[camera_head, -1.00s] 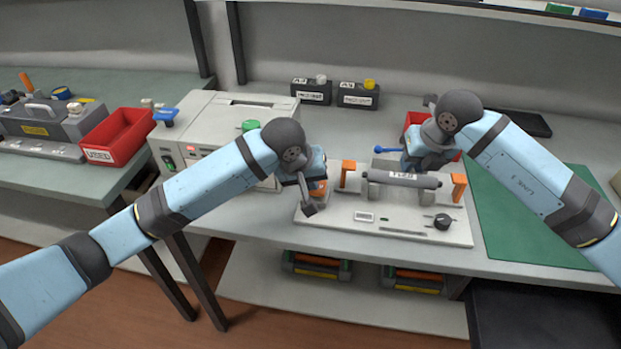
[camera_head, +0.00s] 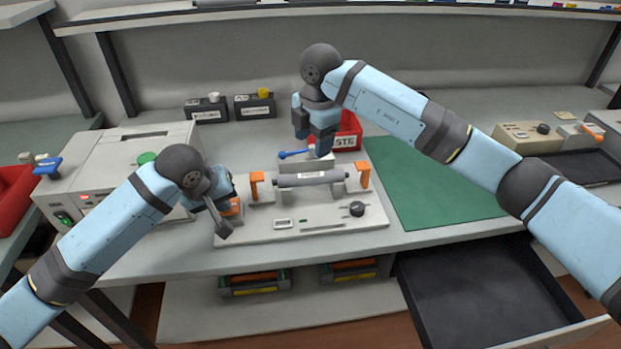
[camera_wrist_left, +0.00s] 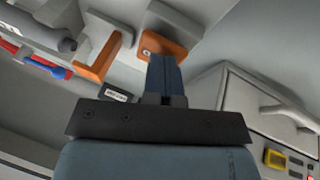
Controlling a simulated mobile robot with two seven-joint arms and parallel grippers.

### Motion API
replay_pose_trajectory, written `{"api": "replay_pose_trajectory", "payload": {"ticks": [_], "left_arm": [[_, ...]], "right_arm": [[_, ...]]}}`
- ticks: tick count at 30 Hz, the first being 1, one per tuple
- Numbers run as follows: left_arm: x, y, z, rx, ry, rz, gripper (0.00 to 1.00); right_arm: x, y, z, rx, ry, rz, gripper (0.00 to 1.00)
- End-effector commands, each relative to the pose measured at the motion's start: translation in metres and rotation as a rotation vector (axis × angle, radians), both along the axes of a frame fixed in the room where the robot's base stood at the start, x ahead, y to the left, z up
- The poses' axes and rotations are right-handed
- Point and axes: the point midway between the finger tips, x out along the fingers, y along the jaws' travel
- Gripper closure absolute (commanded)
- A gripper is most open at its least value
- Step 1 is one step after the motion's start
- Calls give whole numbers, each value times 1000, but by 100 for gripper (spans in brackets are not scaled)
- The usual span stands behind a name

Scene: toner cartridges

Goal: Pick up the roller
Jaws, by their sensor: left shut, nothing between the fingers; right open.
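The roller (camera_head: 308,178), a dark grey cylinder with a white label, lies across a pale fixture (camera_head: 335,220) between two orange uprights. Its end also shows in the left wrist view (camera_wrist_left: 35,27) at the upper left. My left gripper (camera_head: 229,202) is shut and empty at the fixture's left end, beside an orange block (camera_head: 234,208), apart from the roller. In the left wrist view its closed fingers (camera_wrist_left: 164,75) point at an orange block (camera_wrist_left: 160,44). My right gripper (camera_head: 318,148) is open, behind and above the roller's middle; its fingertips are hard to make out.
A blue-knobbed lever (camera_head: 284,155) sits behind the roller. A red bin (camera_head: 348,138) stands behind, a green mat (camera_head: 430,185) lies at right, and a pale machine (camera_head: 115,165) stands at left. Below the bench, a dark drawer (camera_head: 480,300) stands open.

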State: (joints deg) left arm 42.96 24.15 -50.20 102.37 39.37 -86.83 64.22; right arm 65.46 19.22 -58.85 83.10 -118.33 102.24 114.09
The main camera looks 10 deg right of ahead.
Motion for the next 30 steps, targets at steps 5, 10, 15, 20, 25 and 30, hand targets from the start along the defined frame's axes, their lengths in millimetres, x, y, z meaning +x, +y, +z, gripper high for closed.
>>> {"api": "replay_pose_trajectory", "payload": {"ticks": [5, 10, 15, 20, 25, 30], "left_arm": [[0, 0, -2, 2, 2, 0, 100], [0, 0, -2, 2, 2, 0, 100], [0, 0, -2, 2, 2, 0, 100], [0, 0, -2, 2, 2, 0, 100], [0, 0, -2, 2, 2, 0, 100], [0, 0, -2, 2, 2, 0, 100]], "right_arm": [[3, 2, 14, -22, 58, -300, 38], [4, 3, 20, -36, 84, -459, 38], [3, 3, 13, -42, 92, -505, 38], [3, 3, -12, -43, 93, -504, 38], [3, 3, -41, -43, 92, -503, 38], [2, 3, -52, -42, 91, -502, 38]]}}
